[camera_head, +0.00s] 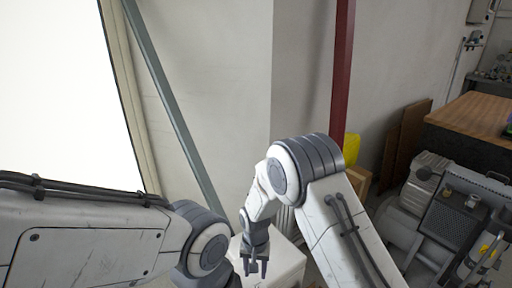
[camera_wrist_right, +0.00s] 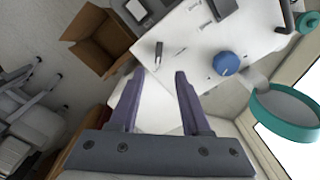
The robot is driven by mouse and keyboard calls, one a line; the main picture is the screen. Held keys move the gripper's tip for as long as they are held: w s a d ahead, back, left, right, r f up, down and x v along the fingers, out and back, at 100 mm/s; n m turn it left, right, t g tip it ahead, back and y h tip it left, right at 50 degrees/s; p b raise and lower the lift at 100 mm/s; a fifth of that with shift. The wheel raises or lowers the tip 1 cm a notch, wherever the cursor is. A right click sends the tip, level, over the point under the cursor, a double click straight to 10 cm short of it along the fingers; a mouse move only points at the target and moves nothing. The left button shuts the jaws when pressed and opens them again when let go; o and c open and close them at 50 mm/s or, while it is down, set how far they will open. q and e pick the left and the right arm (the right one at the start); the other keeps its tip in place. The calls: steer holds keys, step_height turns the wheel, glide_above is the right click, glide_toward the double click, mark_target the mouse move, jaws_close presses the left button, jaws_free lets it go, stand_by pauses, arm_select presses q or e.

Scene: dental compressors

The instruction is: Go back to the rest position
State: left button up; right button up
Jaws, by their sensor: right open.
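My right gripper (camera_head: 255,266) hangs pointing down in the lower middle of the head view, in front of a white surface (camera_head: 284,262). In the right wrist view my right gripper (camera_wrist_right: 158,95) has its two fingers well apart with nothing between them. My left arm (camera_head: 90,240) comes in from the left in the head view, but its gripper is out of the picture.
In the right wrist view a white worktop (camera_wrist_right: 200,45) bears a blue round thing (camera_wrist_right: 226,63) and small tools. A cardboard box (camera_wrist_right: 98,40) stands open beside it. In the head view, compressors (camera_head: 455,215) and a wooden-topped bench (camera_head: 475,118) are at right.

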steer(key=s+r+n+p, duration=0.3)
steer(key=s+r, duration=0.5)
steer(key=r, duration=0.6)
steer(key=s+r+n+p, duration=0.35)
steer(key=s+r, duration=0.45)
steer(key=r, duration=0.5)
steer(key=s+d+r+n+p, duration=0.1)
steer(key=s+d+r, duration=0.1)
steer(key=s, duration=0.3)
steer(key=s+d+r+n+y+p, duration=0.1)
steer(key=s+d+r+p, duration=0.1)
steer(key=s+d+r, duration=0.1)
steer(key=shift+s+r, duration=0.45)
steer(key=shift+s, duration=0.4)
